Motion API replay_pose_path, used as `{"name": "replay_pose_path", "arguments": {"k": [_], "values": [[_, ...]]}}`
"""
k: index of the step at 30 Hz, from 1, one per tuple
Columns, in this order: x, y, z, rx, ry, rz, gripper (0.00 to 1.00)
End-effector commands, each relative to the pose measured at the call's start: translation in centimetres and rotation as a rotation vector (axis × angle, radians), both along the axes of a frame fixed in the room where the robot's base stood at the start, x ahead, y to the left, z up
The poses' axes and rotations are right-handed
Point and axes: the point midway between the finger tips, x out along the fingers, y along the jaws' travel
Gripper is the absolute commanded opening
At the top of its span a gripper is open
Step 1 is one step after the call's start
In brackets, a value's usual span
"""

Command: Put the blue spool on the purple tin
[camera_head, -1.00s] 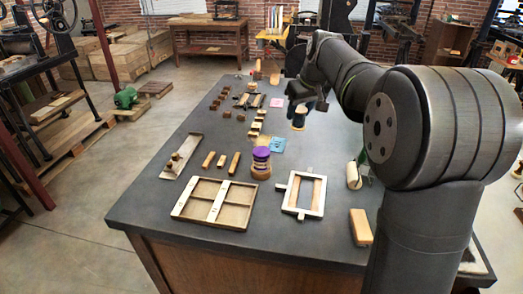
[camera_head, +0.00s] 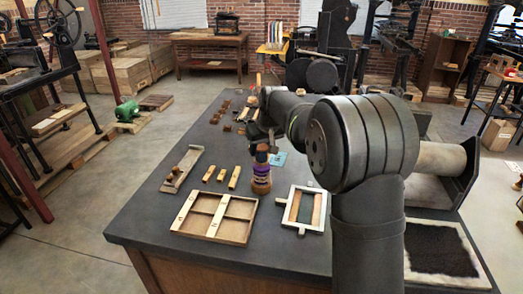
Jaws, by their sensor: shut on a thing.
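The purple tin (camera_head: 261,170) stands on the dark bench top, a purple band over a wooden-coloured base. The blue spool (camera_head: 262,156), small with a dark blue middle and a tan end, is upright directly above the tin in the picture. My gripper (camera_head: 262,143) is shut on the spool from above. The spool's lower end meets or nearly meets the tin's top; I cannot tell whether they touch. My arm and gripper partly hide the spool's upper end.
A divided wooden tray (camera_head: 214,216) lies in front left of the tin, and a pale frame (camera_head: 302,208) lies to its right. Several small wooden blocks (camera_head: 221,174) lie left of it. A blue card (camera_head: 277,159) lies just behind right.

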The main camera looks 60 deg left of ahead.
Motion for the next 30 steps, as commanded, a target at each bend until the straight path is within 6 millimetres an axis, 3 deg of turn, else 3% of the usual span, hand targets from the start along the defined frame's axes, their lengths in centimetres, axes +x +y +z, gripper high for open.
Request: {"name": "replay_pose_path", "arguments": {"k": [3, 13, 14, 16, 26, 30], "values": [[0.0, 0.0, -1.1, 0.000, 0.000, 0.000, 0.18], [0.0, 0.0, -1.4, -0.001, 0.000, 0.000, 0.18], [0.0, 0.0, -1.3, 0.000, 0.000, 0.000, 0.46], [0.0, 0.0, -1.3, 0.000, 0.000, 0.000, 0.60], [0.0, 0.0, -1.1, 0.001, 0.000, 0.000, 0.62], [0.0, -0.5, 0.4, 0.003, -0.001, 0.000, 0.62]]}}
